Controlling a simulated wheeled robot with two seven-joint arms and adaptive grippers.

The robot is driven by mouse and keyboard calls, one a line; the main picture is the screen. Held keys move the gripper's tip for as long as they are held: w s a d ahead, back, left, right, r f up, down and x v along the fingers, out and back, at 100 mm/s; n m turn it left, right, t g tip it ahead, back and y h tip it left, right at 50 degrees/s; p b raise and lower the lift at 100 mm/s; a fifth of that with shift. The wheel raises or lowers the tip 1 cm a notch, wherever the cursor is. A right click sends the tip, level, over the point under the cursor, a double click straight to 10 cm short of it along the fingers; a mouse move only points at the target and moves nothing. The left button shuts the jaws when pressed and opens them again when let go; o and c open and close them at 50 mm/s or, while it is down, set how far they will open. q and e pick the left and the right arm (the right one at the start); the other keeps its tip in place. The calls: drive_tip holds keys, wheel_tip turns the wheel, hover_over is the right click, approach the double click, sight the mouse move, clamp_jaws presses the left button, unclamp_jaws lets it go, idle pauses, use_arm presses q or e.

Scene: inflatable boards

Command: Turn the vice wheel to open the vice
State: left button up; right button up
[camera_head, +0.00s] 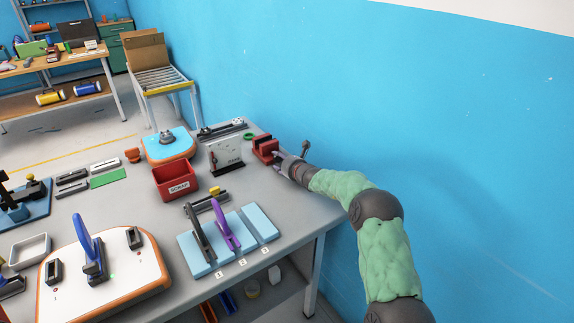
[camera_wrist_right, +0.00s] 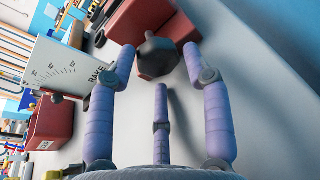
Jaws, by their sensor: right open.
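The red vice (camera_head: 264,147) stands at the far right of the table, near the blue wall. It shows in the right wrist view as a large red body (camera_wrist_right: 137,20). Its dark grey wheel (camera_wrist_right: 157,57) faces my right gripper in that view; my gripper hides it in the head view. My right gripper (camera_head: 278,160) is beside the vice. In the right wrist view, its purple fingers (camera_wrist_right: 160,78) are open, with the two upper tips to either side of the wheel. I cannot tell whether they touch it. My left gripper is not in view.
A white panel marked RAKE (camera_head: 224,156) stands just left of the vice. A red bin (camera_head: 175,182) and blue pads (camera_head: 262,222) with upright levers are nearer. A green ring (camera_head: 248,135) lies behind the vice. The blue wall (camera_head: 430,110) is close on the right.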

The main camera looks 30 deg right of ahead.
drive_tip(key=v, duration=1.1)
drive_tip(key=shift+s+a, duration=0.1)
drive_tip(key=shift+s, duration=0.3)
drive_tip(key=shift+o, duration=0.3)
